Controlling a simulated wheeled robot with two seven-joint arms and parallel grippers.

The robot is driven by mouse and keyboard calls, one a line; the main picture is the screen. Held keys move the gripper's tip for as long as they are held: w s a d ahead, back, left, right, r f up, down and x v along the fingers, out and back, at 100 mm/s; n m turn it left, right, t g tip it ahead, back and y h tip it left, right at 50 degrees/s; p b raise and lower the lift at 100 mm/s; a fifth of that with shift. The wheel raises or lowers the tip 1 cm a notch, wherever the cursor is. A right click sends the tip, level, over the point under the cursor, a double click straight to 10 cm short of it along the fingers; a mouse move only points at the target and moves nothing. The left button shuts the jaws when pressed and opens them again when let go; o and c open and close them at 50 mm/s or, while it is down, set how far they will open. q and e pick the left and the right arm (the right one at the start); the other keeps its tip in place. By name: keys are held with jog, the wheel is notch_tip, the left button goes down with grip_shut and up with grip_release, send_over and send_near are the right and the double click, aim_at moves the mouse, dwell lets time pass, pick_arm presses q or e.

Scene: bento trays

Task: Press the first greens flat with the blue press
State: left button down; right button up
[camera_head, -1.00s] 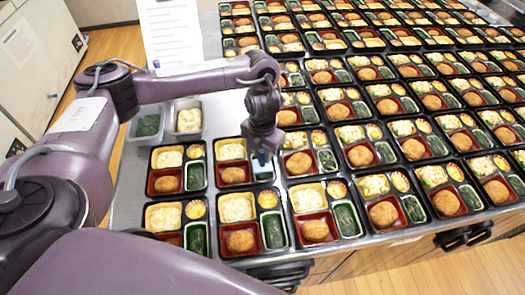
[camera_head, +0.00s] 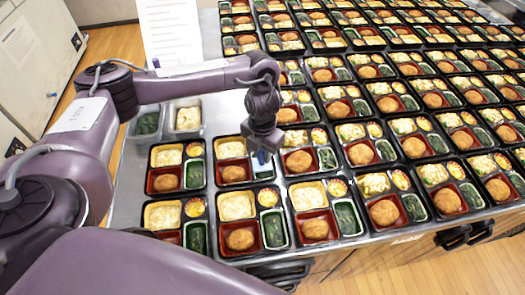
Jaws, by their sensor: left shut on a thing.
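My left gripper (camera_head: 262,143) points down over a black bento tray (camera_head: 217,172) in the second column of the front rows. It is shut on the blue press (camera_head: 262,157), of which only a small part shows below the fingers. The press is at the tray's greens compartment (camera_head: 263,170), on the right side of the tray. The greens under it are mostly hidden, so I cannot tell whether the press touches them or whether they are flat. Dark greens show uncovered in the tray in front (camera_head: 273,231). My right gripper is not in view.
Rows of filled bento trays (camera_head: 385,210) cover the steel table, close around the gripper. Two clear tubs, one of greens (camera_head: 147,124) and one of pale food (camera_head: 187,119), stand at left. A printed sheet (camera_head: 170,35) stands behind. Bare table shows at the left edge.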

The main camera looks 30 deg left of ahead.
pick_arm(q)
jog(key=shift+f+b, duration=0.4)
jog(key=shift+f, duration=0.1)
dwell(2.8)
notch_tip(320, 180, up, 8)
jog(key=p, duration=0.8)
jog(key=shift+r, duration=0.15)
